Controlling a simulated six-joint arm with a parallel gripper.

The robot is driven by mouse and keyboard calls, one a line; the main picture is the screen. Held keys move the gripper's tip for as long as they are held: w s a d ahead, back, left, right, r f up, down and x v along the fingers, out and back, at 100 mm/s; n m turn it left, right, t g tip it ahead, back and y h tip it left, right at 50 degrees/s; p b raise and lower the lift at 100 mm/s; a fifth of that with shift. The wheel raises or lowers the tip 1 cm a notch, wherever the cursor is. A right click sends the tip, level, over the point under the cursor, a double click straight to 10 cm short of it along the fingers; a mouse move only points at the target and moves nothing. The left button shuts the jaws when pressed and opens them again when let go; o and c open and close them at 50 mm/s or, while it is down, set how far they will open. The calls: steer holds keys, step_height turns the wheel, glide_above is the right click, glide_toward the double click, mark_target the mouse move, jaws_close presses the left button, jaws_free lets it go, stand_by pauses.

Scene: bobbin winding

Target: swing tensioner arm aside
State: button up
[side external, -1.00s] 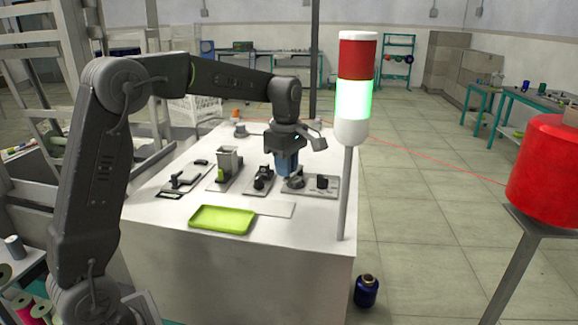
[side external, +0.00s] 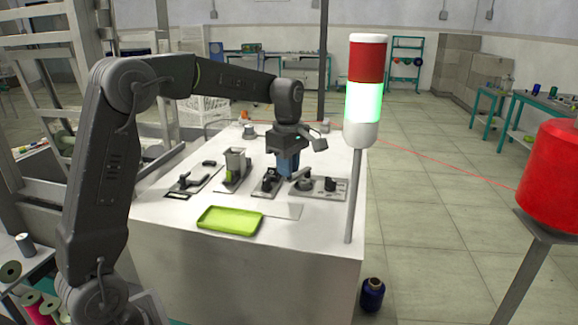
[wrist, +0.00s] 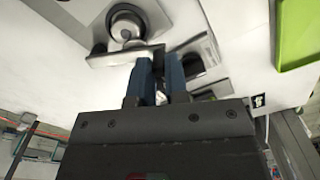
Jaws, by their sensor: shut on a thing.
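The tensioner is a round dark disc unit (side external: 304,184) on the rightmost grey plate of the white table. In the wrist view the disc (wrist: 125,24) is at the top, left of centre. The tensioner arm is a flat grey bar (wrist: 112,58) running beside the disc toward my fingers. My gripper (side external: 289,173) points down at the left of the disc. Its blue fingers (wrist: 161,70) are shut on the end of the tensioner arm. The fingers partly hide the bar's end, and the grip is too small to make out in the side view.
A black-knobbed fixture (side external: 268,182) stands close left of my fingers. A grey block fixture (side external: 236,163) is further left. A lime tray (side external: 230,221) lies in front. The signal tower (side external: 364,100), lit green, stands at the table's right edge. A red thread line crosses behind.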

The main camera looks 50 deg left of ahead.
steer(key=shift+a, duration=0.1)
steer(key=shift+a, duration=0.85)
steer(key=o, duration=0.6)
steer(key=shift+c, duration=0.2)
steer(key=shift+r, duration=0.1)
step_height(320, 180, up, 7)
stand_by(0.4)
steer(key=shift+s, duration=0.1)
